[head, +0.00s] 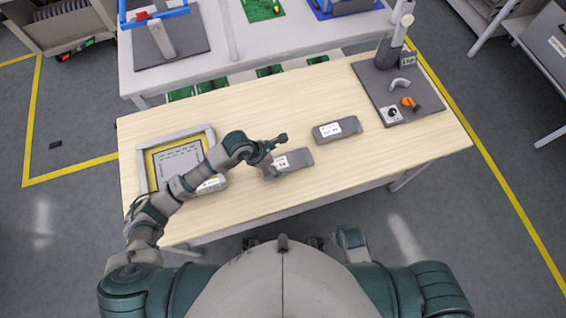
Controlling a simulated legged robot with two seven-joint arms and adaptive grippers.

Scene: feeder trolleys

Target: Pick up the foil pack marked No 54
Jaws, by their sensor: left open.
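Three grey foil packs with white labels lie on the light wooden table (235,118). The middle pack (299,158) is beside my left gripper (277,156), which is open with its fingers spread at the pack's left end. The right pack (338,131) lies apart with nothing touching it. The left pack (213,185) is partly hidden under my left forearm. The label print is too small to read surely, so I cannot tell which pack is No 54. I cannot tell whether the left gripper touches the middle pack.
A framed tray with a yellow border (152,158) stands at the table's left, partly behind my arm. A dark grey board (420,112) with an orange knob (409,102) and an upright post is at the right. The table's back middle is clear.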

